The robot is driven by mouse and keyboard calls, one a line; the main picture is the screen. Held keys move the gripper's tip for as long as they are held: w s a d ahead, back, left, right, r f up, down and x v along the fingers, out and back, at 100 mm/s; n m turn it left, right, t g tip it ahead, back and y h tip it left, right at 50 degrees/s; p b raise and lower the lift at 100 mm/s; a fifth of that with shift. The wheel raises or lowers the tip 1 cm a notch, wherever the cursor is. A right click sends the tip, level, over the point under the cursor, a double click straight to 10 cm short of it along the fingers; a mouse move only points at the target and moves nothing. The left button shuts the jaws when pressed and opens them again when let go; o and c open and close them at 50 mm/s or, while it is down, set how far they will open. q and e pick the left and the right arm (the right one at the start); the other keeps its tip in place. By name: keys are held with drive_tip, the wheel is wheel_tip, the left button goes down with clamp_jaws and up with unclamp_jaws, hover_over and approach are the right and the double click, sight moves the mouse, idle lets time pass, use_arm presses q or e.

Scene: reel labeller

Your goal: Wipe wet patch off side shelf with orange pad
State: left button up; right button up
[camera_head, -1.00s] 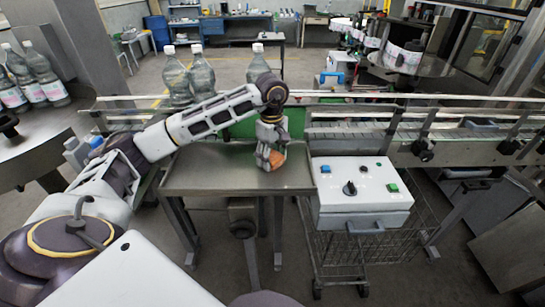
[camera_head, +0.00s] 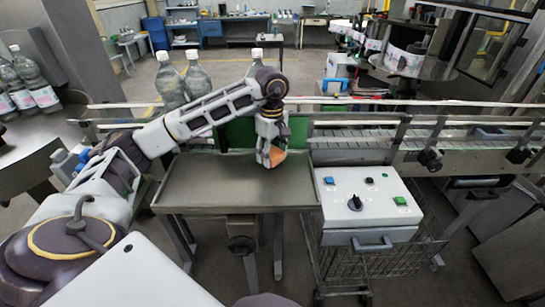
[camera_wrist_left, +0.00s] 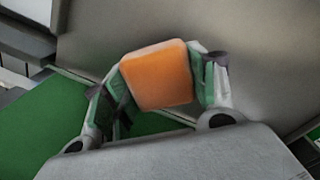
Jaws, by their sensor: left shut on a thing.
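The orange pad (camera_wrist_left: 158,76) is held between the two fingers of my left gripper (camera_wrist_left: 160,85) in the left wrist view. In the head view the left gripper (camera_head: 270,157) is shut on the pad (camera_head: 277,157) over the right back part of the metal side shelf (camera_head: 220,185). I cannot tell whether the pad touches the shelf. The shelf top looks bare and grey, and I cannot make out a wet patch on it. My right gripper is not in view.
A white control box (camera_head: 365,205) with buttons stands right of the shelf, above a wire cart. A conveyor (camera_head: 380,150) runs behind the shelf. Large bottles (camera_head: 185,82) stand behind my left arm. A green panel (camera_head: 240,134) is at the shelf's back.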

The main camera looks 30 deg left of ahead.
use_arm(q)
drive_tip(key=shift+s+d+r, duration=0.2)
drive_tip(key=shift+s+r, duration=0.1)
drive_tip(key=shift+r, duration=0.25)
drive_tip(key=shift+r+p, duration=0.2)
drive_tip(key=shift+p, duration=0.1)
wheel_tip(320, 180, up, 2)
drive_tip(key=shift+w+a+r+p, duration=0.1)
drive_tip(key=shift+w+a+p, duration=0.05)
drive_tip(key=shift+p, duration=0.5)
drive_tip(key=shift+r+p, duration=0.6)
drive_tip(key=shift+r, duration=0.65)
drive_tip(key=shift+f, duration=0.1)
